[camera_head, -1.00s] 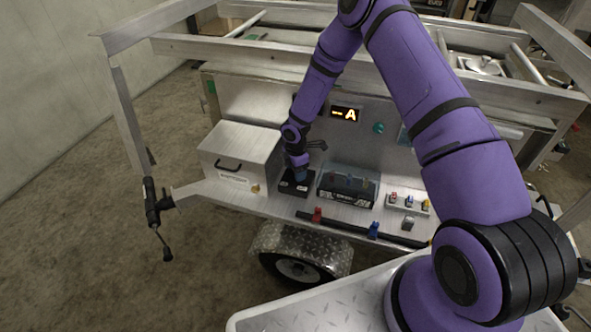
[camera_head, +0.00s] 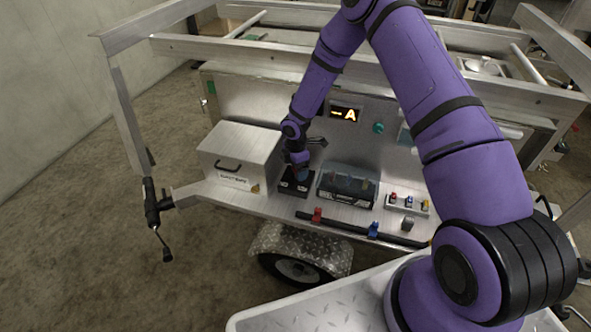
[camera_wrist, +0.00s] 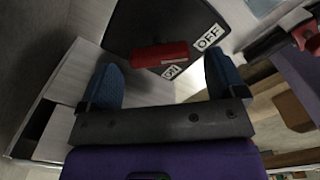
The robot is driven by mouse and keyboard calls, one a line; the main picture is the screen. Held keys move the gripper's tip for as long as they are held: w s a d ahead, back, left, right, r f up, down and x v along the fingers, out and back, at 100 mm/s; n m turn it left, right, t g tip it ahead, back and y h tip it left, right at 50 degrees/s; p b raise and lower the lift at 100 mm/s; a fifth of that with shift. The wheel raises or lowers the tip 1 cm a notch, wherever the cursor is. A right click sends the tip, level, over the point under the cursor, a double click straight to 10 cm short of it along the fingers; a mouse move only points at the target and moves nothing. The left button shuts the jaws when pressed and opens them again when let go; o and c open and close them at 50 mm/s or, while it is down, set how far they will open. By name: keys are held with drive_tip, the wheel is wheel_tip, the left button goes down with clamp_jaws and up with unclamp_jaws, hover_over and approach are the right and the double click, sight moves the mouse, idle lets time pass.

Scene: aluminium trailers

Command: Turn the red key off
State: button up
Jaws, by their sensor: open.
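The red key (camera_wrist: 160,56) sits on a black switch box (camera_wrist: 135,22) in the wrist view. It lies roughly crosswise in the picture, with a white OFF label (camera_wrist: 210,37) to its upper right and a second white label, partly covered, (camera_wrist: 172,71) just below it. My gripper (camera_wrist: 163,82) is open, its two blue fingertips apart on either side of and a little below the key, not touching it. In the head view the black box (camera_head: 294,186) stands on the trailer shelf under my gripper (camera_head: 299,170), and the key is hidden there.
A metal case (camera_head: 240,155) stands left of the black box. A clear-covered black box (camera_head: 347,187) and a small switch panel (camera_head: 407,203) are to its right. A black bar with red and blue clips (camera_head: 345,227) runs along the front. A lit display (camera_head: 344,114) is behind.

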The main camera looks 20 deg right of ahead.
wheel_tip(320, 180, up, 9)
drive_tip(key=shift+r, duration=0.15)
idle(0.5)
drive_tip(key=s+d+r+m+t+h, duration=0.1)
drive_tip(key=s+d+r+m, duration=0.2)
drive_tip(key=r, duration=0.7)
drive_tip(key=s+d+r+m+t, duration=0.1)
drive_tip(key=s+r+m, duration=0.3)
drive_tip(key=r, duration=0.6)
drive_tip(key=s+d+r+m+h, duration=0.15)
drive_tip(key=s+r, duration=0.25)
drive_tip(key=r, duration=0.7)
drive_tip(key=s+r+m+t, duration=0.1)
drive_tip(key=s+r+m, duration=0.2)
drive_tip(key=s, duration=0.6)
drive_tip(key=s+d+r+m+t+y, duration=0.1)
drive_tip(key=s+r+m, duration=0.3)
drive_tip(key=s, duration=0.4)
drive_tip(key=s+r+m+t+y, duration=0.1)
drive_tip(key=s+r+m, duration=0.3)
drive_tip(key=s, duration=0.5)
drive_tip(key=shift+s+d+r, duration=0.35)
drive_tip(key=shift+r, duration=0.1)
drive_tip(key=shift+m+y, duration=0.25)
